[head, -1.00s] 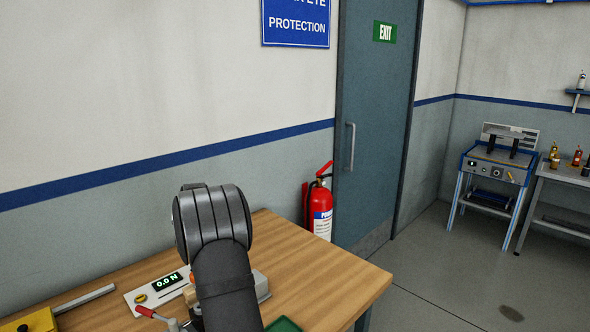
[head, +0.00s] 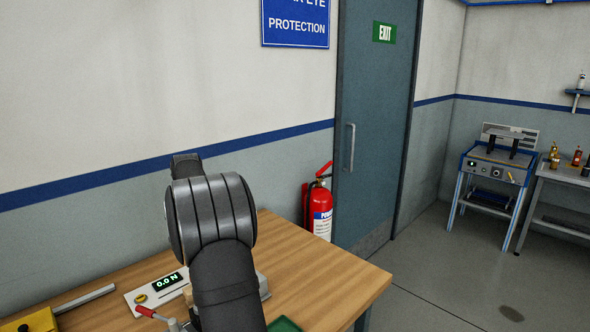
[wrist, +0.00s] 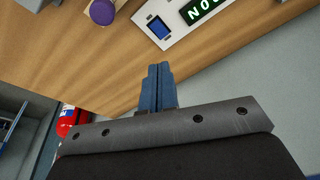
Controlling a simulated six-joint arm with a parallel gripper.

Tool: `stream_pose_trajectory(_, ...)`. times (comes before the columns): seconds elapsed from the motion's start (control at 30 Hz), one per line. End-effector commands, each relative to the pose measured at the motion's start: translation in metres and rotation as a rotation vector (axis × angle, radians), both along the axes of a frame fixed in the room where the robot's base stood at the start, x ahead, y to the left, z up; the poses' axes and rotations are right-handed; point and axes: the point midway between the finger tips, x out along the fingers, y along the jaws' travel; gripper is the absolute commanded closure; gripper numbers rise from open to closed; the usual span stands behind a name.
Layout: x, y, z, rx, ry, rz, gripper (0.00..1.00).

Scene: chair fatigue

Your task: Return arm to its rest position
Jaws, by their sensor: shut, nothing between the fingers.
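My gripper (wrist: 158,88) shows in the wrist view with its two blue fingers pressed together and nothing between them. The fingers point at the wooden bench (wrist: 110,50) and its edge. In the head view my dark arm rises from the front over the bench (head: 330,270), and the gripper's fingers are hidden behind the arm. A white panel with a green lit display (head: 168,281) lies on the bench left of the arm; it also shows in the wrist view (wrist: 172,38).
A purple knob (wrist: 102,12) shows in the wrist view. A fire extinguisher (head: 320,208) stands behind the bench.

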Motion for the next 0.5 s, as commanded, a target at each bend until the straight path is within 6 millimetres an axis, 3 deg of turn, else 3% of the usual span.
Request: stream_pose_trajectory(0.5, -0.0078, 0.0060, 0.0053, 0.046, 0.008, -0.374, 1.00)
